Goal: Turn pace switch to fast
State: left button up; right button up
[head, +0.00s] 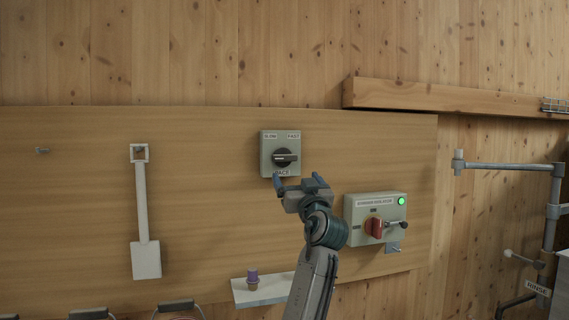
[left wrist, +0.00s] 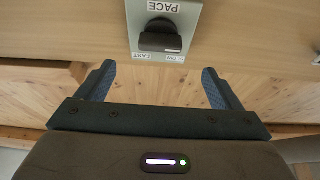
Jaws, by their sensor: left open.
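The pace switch (head: 285,158) is a dark knob on a grey-green box (head: 267,148) fixed to the wooden panel. SLOW is printed at the box's upper left, FAST at its upper right and PACE below. The knob's grip bar lies about level; I cannot tell for sure which label it points to. The left wrist view shows the knob (left wrist: 159,38) upside down, ahead of the jaws. My left gripper (head: 298,181) is open and empty, just below and in front of the box, apart from the knob. Its fingers (left wrist: 158,80) are spread wide. My right gripper is out of view.
A box with a red knob (head: 374,228) and a lit green lamp (head: 402,201) is right of my left arm. A white paddle (head: 146,258) hangs at left. A small shelf (head: 262,292) holds a purple-topped item (head: 252,277). A wooden beam (head: 440,97) is upper right.

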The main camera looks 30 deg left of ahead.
aim_at(286, 160)
pick_arm(q)
jog(key=p+x, duration=0.1)
jog(key=x, duration=0.2)
jog(key=p+x, duration=0.2)
jog(key=x, duration=0.1)
jog(key=p+x, duration=0.1)
jog(key=x, duration=0.2)
jog(key=shift+a+r, duration=0.15)
jog(key=shift+r, duration=0.25)
jog(key=shift+w+a+r+p, duration=0.1)
jog(key=shift+w+a+p, duration=0.25)
jog(key=shift+w+p, duration=0.05)
jog(key=c, duration=1)
